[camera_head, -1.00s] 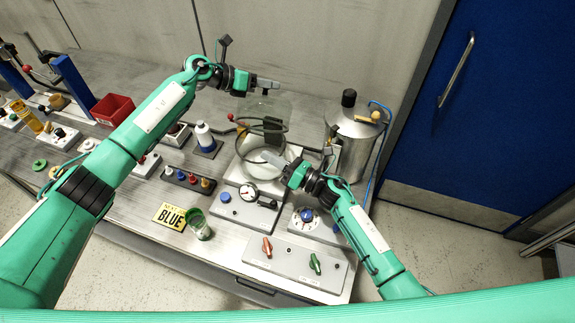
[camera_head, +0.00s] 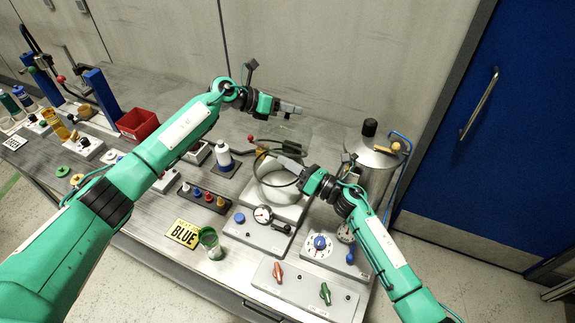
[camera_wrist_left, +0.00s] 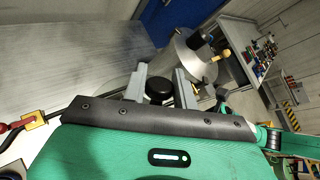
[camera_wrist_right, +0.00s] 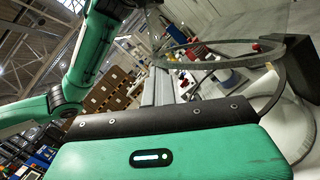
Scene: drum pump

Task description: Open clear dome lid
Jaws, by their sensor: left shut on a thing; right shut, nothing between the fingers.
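The clear dome lid (camera_head: 297,130) is at the back of the bench, above and behind the round glass vessel (camera_head: 268,190). It is faint in the head view; its glass also shows in the right wrist view (camera_wrist_right: 225,22). My left gripper (camera_head: 291,108) is shut on the lid's black knob (camera_wrist_left: 159,90). My right gripper (camera_head: 287,163) is shut and empty at the vessel's opening, below the lid. In the right wrist view its fingers (camera_wrist_right: 163,88) are together beside the lid's curved rim. Exact contact there cannot be told.
A metal tank (camera_head: 372,165) with a black knob stands right of the vessel. A gauge box (camera_head: 258,232), a valve panel (camera_head: 300,291) and a green cup (camera_head: 211,243) are in front.

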